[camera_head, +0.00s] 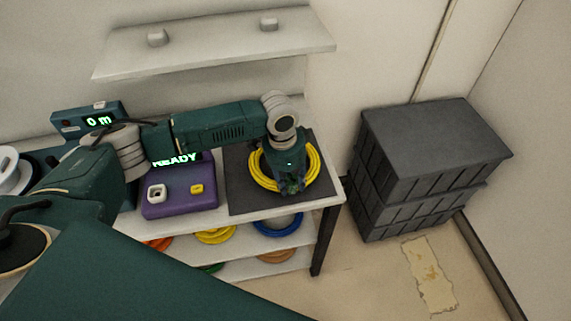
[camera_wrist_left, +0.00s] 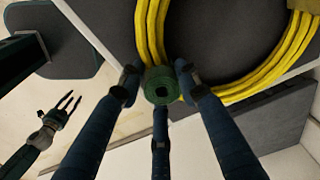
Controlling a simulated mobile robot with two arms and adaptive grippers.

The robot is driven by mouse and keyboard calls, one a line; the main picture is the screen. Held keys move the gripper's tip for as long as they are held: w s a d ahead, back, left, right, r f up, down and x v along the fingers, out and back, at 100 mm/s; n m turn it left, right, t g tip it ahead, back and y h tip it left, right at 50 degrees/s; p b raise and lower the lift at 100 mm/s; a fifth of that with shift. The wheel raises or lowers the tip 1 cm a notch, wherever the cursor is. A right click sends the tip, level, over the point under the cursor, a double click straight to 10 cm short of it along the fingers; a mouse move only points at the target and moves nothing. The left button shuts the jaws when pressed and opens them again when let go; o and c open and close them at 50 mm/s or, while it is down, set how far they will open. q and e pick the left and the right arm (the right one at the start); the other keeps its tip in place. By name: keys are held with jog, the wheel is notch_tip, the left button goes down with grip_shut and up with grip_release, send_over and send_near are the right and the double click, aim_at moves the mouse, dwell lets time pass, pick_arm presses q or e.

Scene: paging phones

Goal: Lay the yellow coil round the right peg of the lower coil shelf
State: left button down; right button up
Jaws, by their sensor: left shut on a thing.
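A yellow coil (camera_head: 312,163) lies on a dark square mat (camera_head: 240,190) on the table. My left gripper (camera_head: 291,188) reaches down over the coil's near edge and is shut on it. In the left wrist view, the fingers of this gripper (camera_wrist_left: 158,90) close round the strands of the coil (camera_wrist_left: 232,93). The exact grip is partly hidden by the fingers. Shelves below the tabletop hold other coils, one of them also yellow (camera_head: 215,237); pegs there cannot be made out. My right gripper (camera_wrist_left: 66,106) shows small in the left wrist view, its fingers apart and empty.
A purple box (camera_head: 180,201) with buttons stands left of the mat. A blue coil (camera_head: 278,224) and a tan coil (camera_head: 276,256) lie below the tabletop. Dark stacked crates (camera_head: 430,150) stand on the right. A wall shelf (camera_head: 215,45) with two grey knobs hangs above.

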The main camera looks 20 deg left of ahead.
pick_arm(q)
jog(key=shift+w+r, duration=0.1)
jog(key=shift+r, duration=0.05)
jog(key=shift+r, duration=0.6)
notch_tip(320, 180, up, 19)
jog(key=b, duration=0.2)
jog(key=s+a+r+n+y, duration=0.1)
jog(key=s+r+n, duration=0.1)
jog(key=s+n, duration=0.9)
jog(key=shift+s+a+t, duration=0.25)
jog(key=shift+s+t, duration=0.05)
jog(key=shift+s, duration=0.1)
jog(key=shift+d, duration=0.1)
jog(key=shift+r, duration=0.1)
jog(key=shift+w, duration=0.15)
